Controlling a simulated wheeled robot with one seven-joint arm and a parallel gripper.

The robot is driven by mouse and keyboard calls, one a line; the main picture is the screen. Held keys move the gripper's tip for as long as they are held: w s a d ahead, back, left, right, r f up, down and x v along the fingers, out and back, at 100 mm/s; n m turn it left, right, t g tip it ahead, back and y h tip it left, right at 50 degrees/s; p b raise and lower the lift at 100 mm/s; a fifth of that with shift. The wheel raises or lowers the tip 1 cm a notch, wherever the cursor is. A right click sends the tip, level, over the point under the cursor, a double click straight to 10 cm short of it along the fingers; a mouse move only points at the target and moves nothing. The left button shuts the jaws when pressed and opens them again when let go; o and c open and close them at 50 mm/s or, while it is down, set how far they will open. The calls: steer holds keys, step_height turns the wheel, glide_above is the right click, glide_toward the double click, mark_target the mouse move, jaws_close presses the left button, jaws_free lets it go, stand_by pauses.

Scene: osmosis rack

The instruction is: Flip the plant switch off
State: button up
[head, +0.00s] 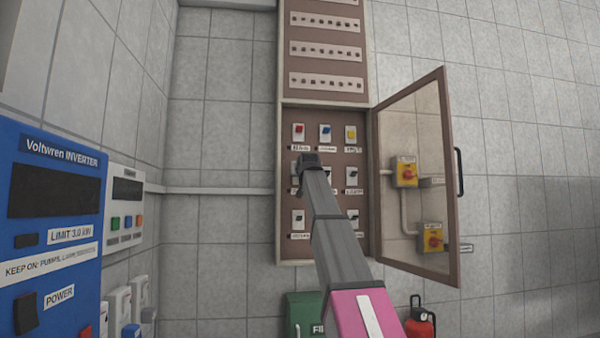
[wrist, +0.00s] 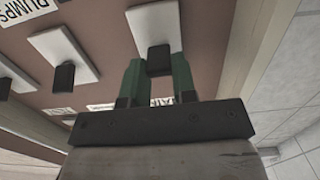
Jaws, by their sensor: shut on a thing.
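My gripper (wrist: 158,75) has its two green fingers shut on the black lever of a switch, one finger on each side. The switch's white plate (wrist: 153,22) shows behind the fingers. A label beside it is partly covered by the fingers and I cannot read it, so I cannot tell from print whether this is the plant switch. In the head view my gripper (head: 309,160) is at the middle row of the open switch panel (head: 287,250), and my arm hides part of the middle and lower switches. The lever's on or off position is unclear.
Neighbouring switches (wrist: 65,75) stand close to the left in the wrist view. The panel's glazed door (head: 447,190) stands open to the right. Red, blue and yellow switches (head: 325,132) are above. A blue inverter (head: 50,235) is at the left.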

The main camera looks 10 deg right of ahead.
steer(key=shift+f+t, duration=0.4)
steer(key=shift+t, duration=0.65)
steer(key=shift+f+t, duration=0.4)
steer(key=shift+t, duration=0.6)
steer(key=shift+f+t, duration=0.4)
steer(key=shift+t, duration=0.65)
steer(key=o, duration=0.9)
steer(key=shift+w, duration=0.1)
steer(key=v, duration=1.1)
steer(key=shift+w+f, duration=0.1)
